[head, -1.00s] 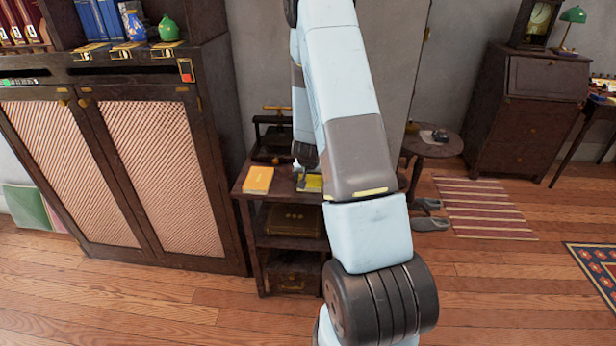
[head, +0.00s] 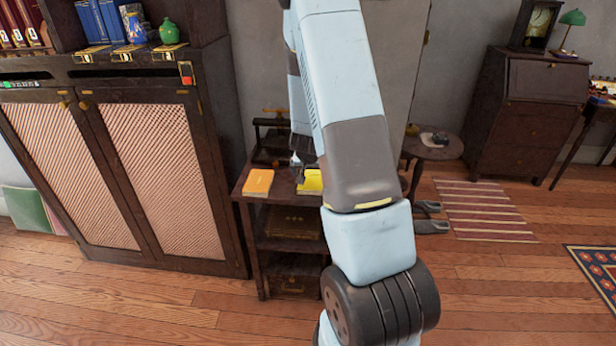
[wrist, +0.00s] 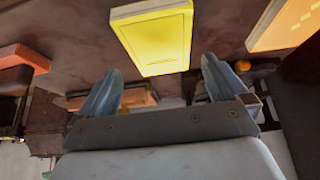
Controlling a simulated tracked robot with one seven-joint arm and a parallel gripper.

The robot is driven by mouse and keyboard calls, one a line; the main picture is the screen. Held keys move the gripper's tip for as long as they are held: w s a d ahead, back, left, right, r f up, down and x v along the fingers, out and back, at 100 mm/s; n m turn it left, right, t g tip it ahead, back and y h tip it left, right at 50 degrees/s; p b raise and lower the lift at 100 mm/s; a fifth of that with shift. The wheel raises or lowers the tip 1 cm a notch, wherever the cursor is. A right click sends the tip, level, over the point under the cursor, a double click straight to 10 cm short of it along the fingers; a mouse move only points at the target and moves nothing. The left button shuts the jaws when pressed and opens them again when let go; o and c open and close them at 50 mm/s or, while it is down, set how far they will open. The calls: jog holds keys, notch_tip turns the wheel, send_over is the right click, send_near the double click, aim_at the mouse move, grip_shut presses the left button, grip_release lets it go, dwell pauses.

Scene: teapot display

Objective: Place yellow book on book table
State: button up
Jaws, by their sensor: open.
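The yellow book (head: 310,182) lies flat on top of the small dark wooden table with shelves (head: 241,188), to the right of an orange book (head: 258,182). My arm hides part of the table's right side. My gripper (head: 297,165) is just above and beside the yellow book, apart from it. In the wrist view my gripper (wrist: 160,85) is open, with nothing between its fingers. The yellow book (wrist: 155,38) shows whole beyond the fingertips, and the orange book (wrist: 285,24) is partly cut off at the upper right.
A dark press-like object (head: 272,140) stands at the back of the table. A tall cabinet (head: 150,170) stands close on the left. A small round table (head: 435,148) is on the right. A closed box (head: 293,221) sits on the shelf below. The wooden floor in front is clear.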

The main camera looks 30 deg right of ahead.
jog(key=s+a+r+n+y, duration=0.1)
jog(key=s+a+r, duration=0.25)
jog(key=r, duration=0.45)
jog(key=s+a+r+n+t+y, duration=0.1)
jog(key=s+a+r+y, duration=0.15)
jog(key=a+r, duration=0.35)
jog(key=s+a+r+n+y, duration=0.1)
jog(key=s+a+r, duration=0.3)
jog(key=r, duration=0.5)
jog(key=s+a+r+n, duration=0.1)
jog(key=s+a+r, duration=0.1)
jog(key=s+r, duration=0.2)
jog(key=s+a+r+n, duration=0.1)
jog(key=s+r, duration=0.2)
jog(key=s, duration=0.7)
jog(key=s+a+r+n+h, duration=0.1)
jog(key=s+a+r, duration=0.1)
jog(key=s+r, duration=0.2)
jog(key=s, duration=0.3)
jog(key=shift+s+a+r+n, duration=0.3)
jog(key=shift+r+n, duration=0.05)
jog(key=shift+n, duration=0.05)
